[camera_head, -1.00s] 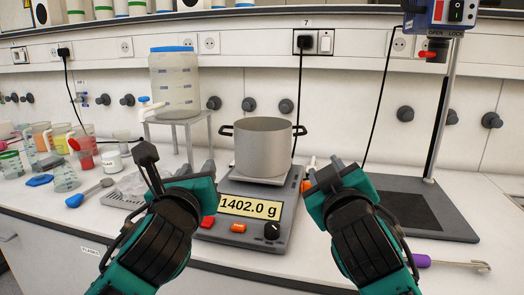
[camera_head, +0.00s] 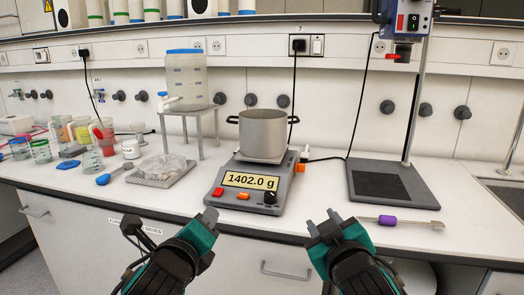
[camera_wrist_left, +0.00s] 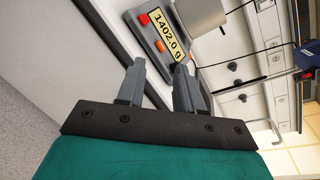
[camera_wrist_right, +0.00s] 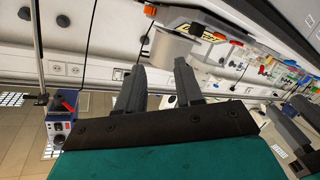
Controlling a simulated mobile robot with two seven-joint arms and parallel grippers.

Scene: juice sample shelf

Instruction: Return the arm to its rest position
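My left gripper (camera_head: 207,217) is in front of the bench edge, below and left of the scale; the left wrist view shows its two fingers (camera_wrist_left: 160,82) apart with nothing between them. My right gripper (camera_head: 322,225) is in front of the bench edge, right of the scale; the right wrist view shows its fingers (camera_wrist_right: 158,80) apart and empty. Neither gripper touches anything. A metal pot (camera_head: 263,133) stands upright on the scale (camera_head: 250,187), which reads 1402.0 g.
A stand with a dark base (camera_head: 395,184) is at the right, with a purple-handled tool (camera_head: 388,220) near the front edge. A container with a tap (camera_head: 186,78) stands on a raised rack. A sink (camera_head: 505,192) is far right.

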